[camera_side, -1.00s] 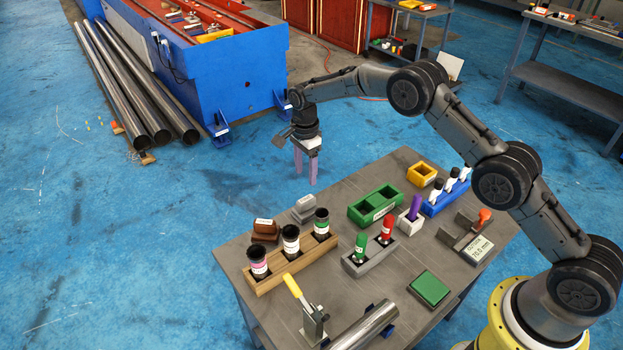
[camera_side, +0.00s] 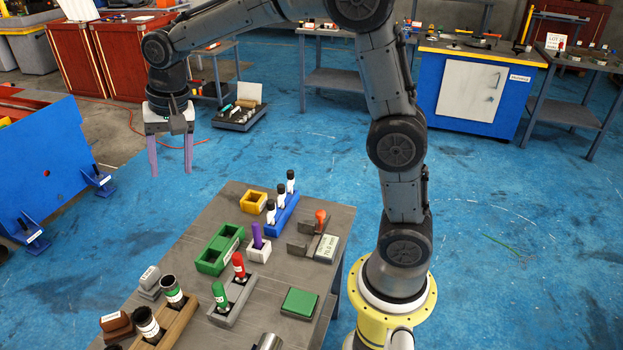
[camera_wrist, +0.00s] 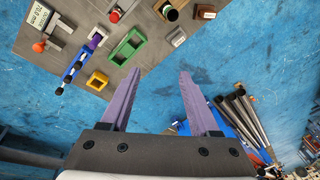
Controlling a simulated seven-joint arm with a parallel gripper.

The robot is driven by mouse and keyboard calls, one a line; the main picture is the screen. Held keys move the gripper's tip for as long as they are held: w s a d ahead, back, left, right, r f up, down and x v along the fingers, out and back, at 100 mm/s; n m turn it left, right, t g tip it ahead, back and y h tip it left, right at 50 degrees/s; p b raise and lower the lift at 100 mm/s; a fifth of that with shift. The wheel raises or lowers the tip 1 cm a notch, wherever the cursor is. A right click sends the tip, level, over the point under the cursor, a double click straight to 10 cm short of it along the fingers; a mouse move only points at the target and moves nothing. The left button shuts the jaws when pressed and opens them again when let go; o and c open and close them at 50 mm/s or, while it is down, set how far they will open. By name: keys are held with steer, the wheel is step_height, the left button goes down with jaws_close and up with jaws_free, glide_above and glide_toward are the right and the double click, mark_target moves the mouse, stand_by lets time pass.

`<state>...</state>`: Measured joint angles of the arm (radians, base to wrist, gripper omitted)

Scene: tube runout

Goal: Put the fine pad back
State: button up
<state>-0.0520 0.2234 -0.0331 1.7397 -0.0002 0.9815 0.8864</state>
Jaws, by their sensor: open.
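A grey block-shaped pad (camera_side: 150,282) with a small white label stands at the left edge of the table. A brown pad (camera_side: 117,326) with a white label stands beside it. The labels are too small to read surely, so I cannot tell for certain which is the fine pad. In the wrist view the grey pad (camera_wrist: 176,37) and the brown pad (camera_wrist: 205,12) are near the top. My gripper (camera_side: 171,172) is open and empty, its purple fingers pointing down, beyond the table's far edge. The fingers (camera_wrist: 159,75) also show apart in the wrist view.
The table (camera_side: 330,218) holds a green two-part tray (camera_side: 220,250), a yellow bin (camera_side: 253,202), a blue marker rack (camera_side: 283,213), a wooden rack (camera_side: 180,322) with dark bottles, a grey marker holder (camera_side: 232,308) and a green pad (camera_side: 299,302). The space around my gripper is clear.

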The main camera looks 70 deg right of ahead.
steer(key=s+d+r+n+t, duration=0.1)
steer(key=s+r+n, duration=0.1)
steer(key=s, duration=0.5)
steer(key=s+d+r+n+t, duration=0.1)
steer(key=s+r+n, duration=0.15)
steer(key=s, duration=0.55)
steer(key=s+f+n+t, duration=0.1)
steer(key=s+f+n, duration=0.3)
steer(key=s, duration=0.8)
steer(key=shift+d+n, duration=0.15)
steer(key=shift+n, duration=0.4)
